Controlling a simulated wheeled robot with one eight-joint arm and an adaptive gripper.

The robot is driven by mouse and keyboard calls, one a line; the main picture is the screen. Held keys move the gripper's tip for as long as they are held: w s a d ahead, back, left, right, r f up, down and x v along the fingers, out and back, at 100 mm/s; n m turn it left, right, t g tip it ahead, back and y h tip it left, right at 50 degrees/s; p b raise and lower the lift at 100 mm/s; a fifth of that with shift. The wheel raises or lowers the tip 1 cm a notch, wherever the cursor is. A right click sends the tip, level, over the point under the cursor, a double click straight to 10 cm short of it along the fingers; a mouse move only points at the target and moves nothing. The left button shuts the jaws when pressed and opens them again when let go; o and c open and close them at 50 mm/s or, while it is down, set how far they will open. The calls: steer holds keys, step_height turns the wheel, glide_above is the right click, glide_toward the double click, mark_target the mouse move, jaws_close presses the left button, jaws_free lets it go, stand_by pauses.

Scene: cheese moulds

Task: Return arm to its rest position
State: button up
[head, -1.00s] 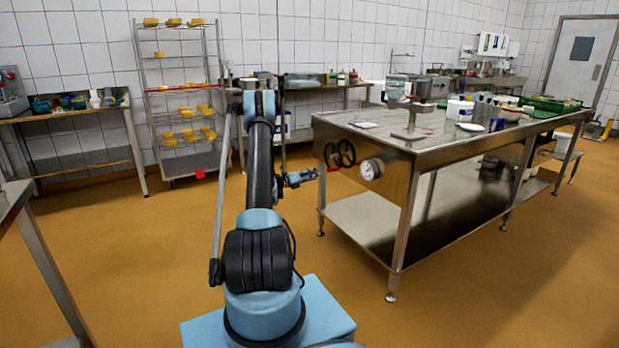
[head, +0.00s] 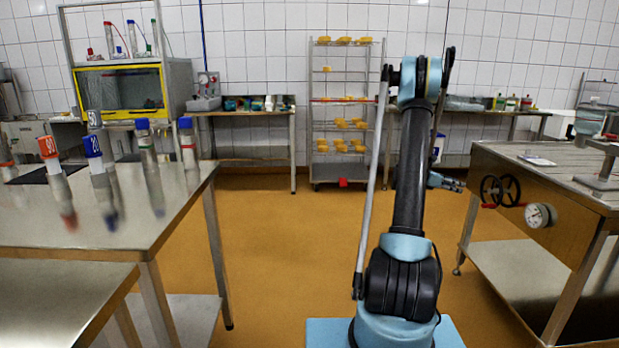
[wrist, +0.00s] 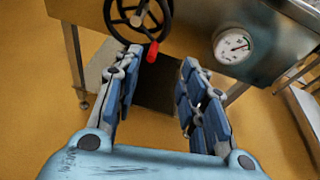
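My arm stands upright in the head view, its upper part folded at the top. My gripper (head: 455,184) points right, toward the black handwheel (head: 501,190) on the end of the right steel table. In the wrist view, my gripper (wrist: 157,92) has its two blue padded fingers spread apart with nothing between them. The handwheel (wrist: 138,14), with its red handle (wrist: 152,52), shows beyond the fingertips, apart from them. A round dial gauge (wrist: 231,46) sits to the right of the wheel.
A steel table (head: 180,212) with several colour-capped cylinders stands at left. The right steel table (head: 560,215) is close to my gripper. A wire rack (head: 318,110) with yellow cheese moulds stands at the back wall. Orange floor (head: 290,240) is clear between the tables.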

steer(key=s+a+r+m+t+y, duration=0.1)
steer(key=s+a+r+m+y, duration=0.35)
steer(key=s+a, duration=0.6)
steer(key=s+a+r+m+y, duration=0.3)
steer(key=s+a+r+m, duration=0.25)
steer(key=s+a, duration=0.5)
steer(key=s+a+f+m+y, duration=0.3)
steer(key=s+a+f+m, duration=0.1)
steer(key=s+a, duration=0.7)
steer(key=s+a+f+m+y, duration=0.4)
steer(key=s+a, duration=0.7)
steer(key=s, duration=0.3)
step_height(320, 180, down, 3)
steer(key=shift+a+r+m, duration=0.15)
steer(key=shift+m, duration=0.65)
steer(key=shift+w+f, duration=0.2)
steer(key=shift+w, duration=0.2)
